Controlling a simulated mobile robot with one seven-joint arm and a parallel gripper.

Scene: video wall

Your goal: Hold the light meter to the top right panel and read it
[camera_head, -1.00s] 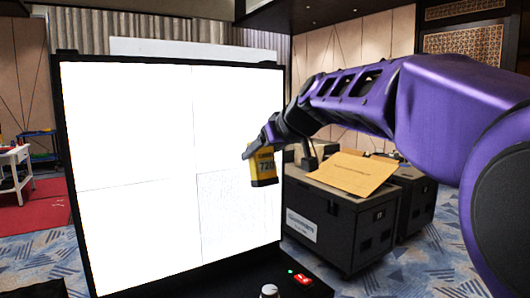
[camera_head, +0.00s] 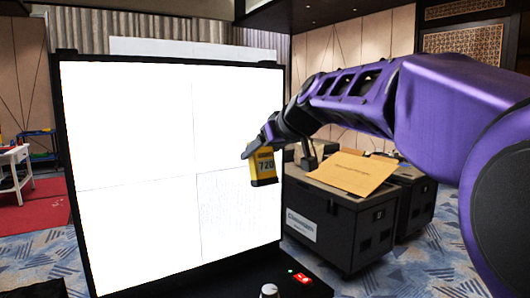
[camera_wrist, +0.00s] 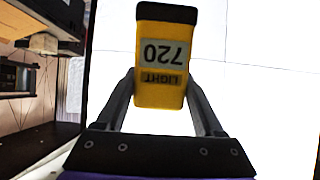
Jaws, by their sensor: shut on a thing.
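The light meter (camera_head: 264,168) is a yellow block with a black end and a display reading 720. My gripper (camera_head: 252,150) is shut on it and holds it in front of the right edge of the lit video wall. In the wrist view the light meter (camera_wrist: 163,57) sits between the two fingers of my gripper (camera_wrist: 160,95), with its lettering "LIGHT" and 720 upside down. The video wall (camera_head: 130,130) shows white, with thin seams between its panels. The top right panel (camera_head: 230,110) is plain white. The lower right panel (camera_head: 225,215) looks faintly speckled. Whether the meter touches the wall cannot be told.
Black cases (camera_head: 340,225) stand right of the wall, with a brown envelope (camera_head: 353,172) on top. A black ledge in front of the wall carries a red switch (camera_head: 302,279), a green light and a knob (camera_head: 269,291). A white table (camera_head: 15,160) stands far left.

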